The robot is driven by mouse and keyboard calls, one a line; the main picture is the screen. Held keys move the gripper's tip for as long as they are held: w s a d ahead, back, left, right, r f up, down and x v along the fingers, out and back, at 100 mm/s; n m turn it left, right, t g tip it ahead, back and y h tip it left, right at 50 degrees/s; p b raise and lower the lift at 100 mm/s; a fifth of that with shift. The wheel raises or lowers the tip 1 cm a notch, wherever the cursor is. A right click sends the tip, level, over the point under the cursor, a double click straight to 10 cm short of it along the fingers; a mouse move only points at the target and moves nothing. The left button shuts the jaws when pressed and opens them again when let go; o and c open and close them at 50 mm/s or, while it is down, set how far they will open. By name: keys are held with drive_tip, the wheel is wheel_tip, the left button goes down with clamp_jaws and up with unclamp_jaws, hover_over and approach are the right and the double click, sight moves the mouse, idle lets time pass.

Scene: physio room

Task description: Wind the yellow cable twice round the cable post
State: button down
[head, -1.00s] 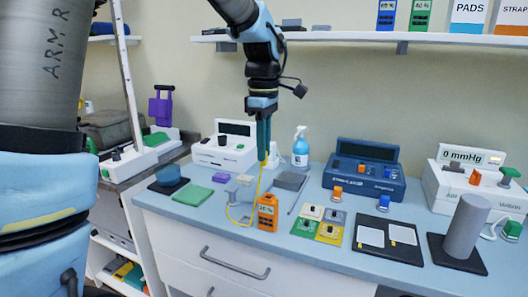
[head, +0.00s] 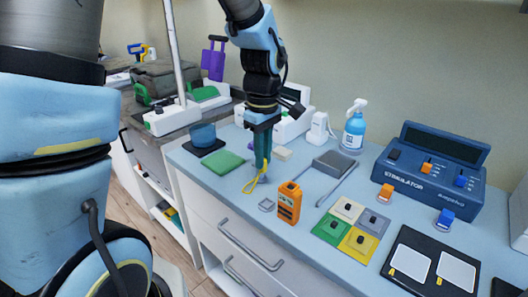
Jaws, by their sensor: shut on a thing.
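My gripper (head: 263,172) points straight down, low over the blue worktop, behind and left of the orange device. Its green fingers are shut on the yellow cable (head: 250,185). Only a short bent length of cable shows beside the fingertips; the rest is hidden or too small to see. No standing cable post can be made out in the present view. At the lower right corner is part of a black pad (head: 507,288), but whatever stands on it is outside the picture.
An orange handheld device (head: 289,202) stands right of the gripper. Coloured squares (head: 351,225), a blue stimulator (head: 436,165) and a spray bottle (head: 354,127) stand to the right.

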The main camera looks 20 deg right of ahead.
sight(264, 172)
drive_tip(key=shift+f+b, duration=1.65)
drive_tip(key=shift+f, duration=1)
drive_tip(key=shift+r, duration=0.1)
